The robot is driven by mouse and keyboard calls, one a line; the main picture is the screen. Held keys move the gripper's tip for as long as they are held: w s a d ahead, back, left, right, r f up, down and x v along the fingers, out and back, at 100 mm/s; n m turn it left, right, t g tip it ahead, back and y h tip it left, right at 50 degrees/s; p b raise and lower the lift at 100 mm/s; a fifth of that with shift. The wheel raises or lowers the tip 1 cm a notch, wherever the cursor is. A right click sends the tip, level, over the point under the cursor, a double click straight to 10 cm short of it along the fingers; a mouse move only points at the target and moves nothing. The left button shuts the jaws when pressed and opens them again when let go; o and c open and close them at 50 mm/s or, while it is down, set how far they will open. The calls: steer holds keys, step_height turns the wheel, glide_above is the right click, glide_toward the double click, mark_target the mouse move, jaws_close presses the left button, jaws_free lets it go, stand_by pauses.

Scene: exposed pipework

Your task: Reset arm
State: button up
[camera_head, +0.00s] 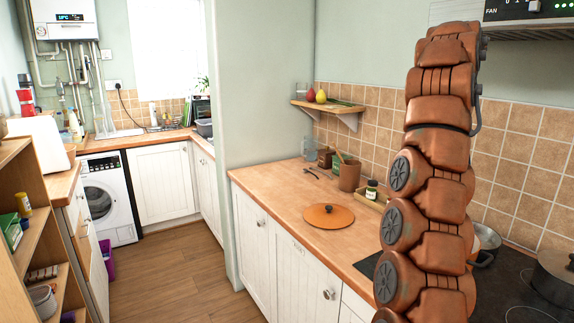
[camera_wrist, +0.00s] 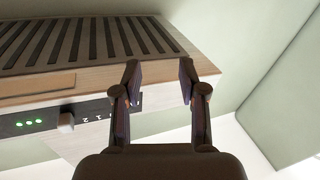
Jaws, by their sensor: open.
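My gripper (camera_wrist: 160,82) shows in the wrist view with its two fingers apart and nothing between them. It points at the range hood (camera_wrist: 90,50), whose slatted grille and control strip with green lights fill the left of that view. I cannot tell the gap between the fingers and the hood. In the head view my orange-brown arm stands raised, nearly upright, at the right over the counter and hob. Its upper end reaches near the hood (camera_head: 530,12) at the top right. The gripper itself does not show in the head view.
The wooden counter (camera_head: 285,200) carries a round orange lid (camera_head: 328,216), a brown utensil pot (camera_head: 349,175) and a dark bottle (camera_head: 371,189). Pots (camera_head: 555,278) stand on the hob. A small shelf (camera_head: 328,105) holds fruit.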

steer(key=w+a+f+n+y, duration=0.3)
steer(key=a+f+y, duration=0.1)
steer(key=a+f, duration=0.15)
steer(key=s+a+f+n+g+y, duration=0.1)
steer(key=s+a+f+g+y, duration=0.1)
steer(key=s+a+f, duration=0.3)
steer(key=s+a+f+n+g+y+p, duration=0.1)
steer(key=s+a+f+n+g+y, duration=0.15)
steer(key=f, duration=0.55)
steer(key=s+a+f+g+y, duration=0.1)
steer(key=s+a+f, duration=0.2)
steer(key=a+f, duration=0.25)
steer(key=s+a+f+g, duration=0.1)
steer(key=s+f+g, duration=0.2)
steer(key=s+f, duration=0.6)
steer(key=s+a+f+g+y, duration=0.1)
steer(key=s+f+g, duration=0.3)
steer(key=s+f, duration=0.6)
steer(key=s+a+f+g+y+p, duration=0.1)
steer(key=s+a+f+g, duration=0.2)
steer(key=s+f, duration=0.6)
steer(key=s, duration=1.6)
steer(key=shift+a+f, duration=0.25)
steer(key=shift+f, duration=0.1)
steer(key=shift+m+g, duration=0.25)
